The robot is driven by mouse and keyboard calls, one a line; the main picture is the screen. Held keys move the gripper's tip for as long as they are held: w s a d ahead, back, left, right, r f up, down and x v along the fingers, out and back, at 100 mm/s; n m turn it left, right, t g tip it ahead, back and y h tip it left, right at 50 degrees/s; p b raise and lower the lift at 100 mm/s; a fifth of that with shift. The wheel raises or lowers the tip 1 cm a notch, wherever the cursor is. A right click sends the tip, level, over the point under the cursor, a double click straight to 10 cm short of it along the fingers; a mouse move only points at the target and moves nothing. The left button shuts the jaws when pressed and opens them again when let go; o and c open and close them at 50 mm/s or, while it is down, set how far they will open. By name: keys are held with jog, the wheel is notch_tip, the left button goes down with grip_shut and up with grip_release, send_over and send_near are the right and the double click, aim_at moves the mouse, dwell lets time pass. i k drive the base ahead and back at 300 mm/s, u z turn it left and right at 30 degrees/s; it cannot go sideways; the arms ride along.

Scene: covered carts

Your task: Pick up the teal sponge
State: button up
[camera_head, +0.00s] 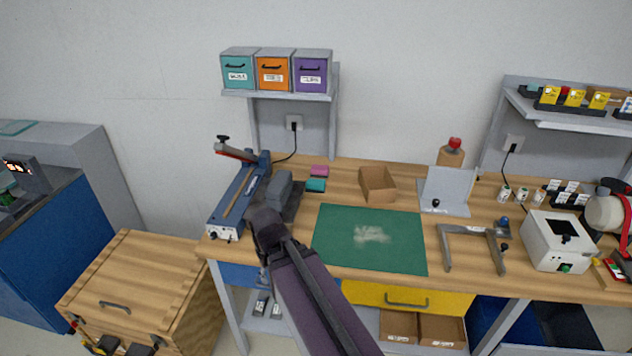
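The teal sponge (316,185) is a small block lying on the wooden workbench, left of centre. A pink block (319,170) of similar size lies just behind it. My dark arm reaches up from the bottom of the picture, and its far end, with my gripper (265,222), is over the bench's front left part. The gripper appears nearer to me than the sponge and to its left, apart from it. Its fingers cannot be made out, so I cannot tell whether it is open or shut.
A green mat (335,240) lies in front. A shelf (290,96) with drawer boxes hangs above.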

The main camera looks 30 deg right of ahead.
aim_at(313, 184)
jog(key=z, duration=0.25)
jog(key=i, duration=1.1)
jog(key=z, duration=0.6)
